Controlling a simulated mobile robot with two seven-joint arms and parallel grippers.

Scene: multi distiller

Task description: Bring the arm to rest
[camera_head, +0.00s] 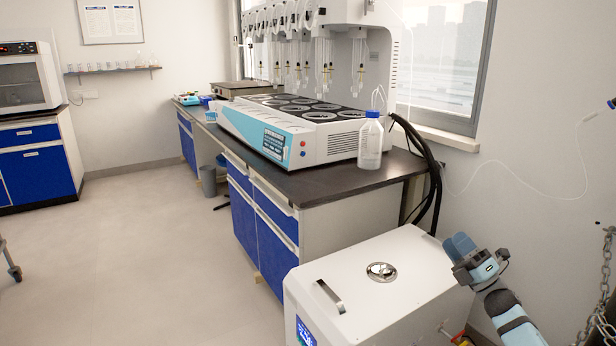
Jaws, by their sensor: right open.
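My right arm comes in from the lower right. Its gripper (459,246) is above the right rear edge of the white chiller box (390,275), pointing up and to the left. The gripper is open, and I see nothing held in it. I cannot tell the exact gap between its fingers and the box. My left gripper is not in view.
A multi distiller (310,120) stands on the dark bench (330,183) with blue drawers. A clear bottle with a blue cap (371,142) is at the bench's right end. Black hoses (432,175) hang behind the box. A chain (605,285) hangs at right.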

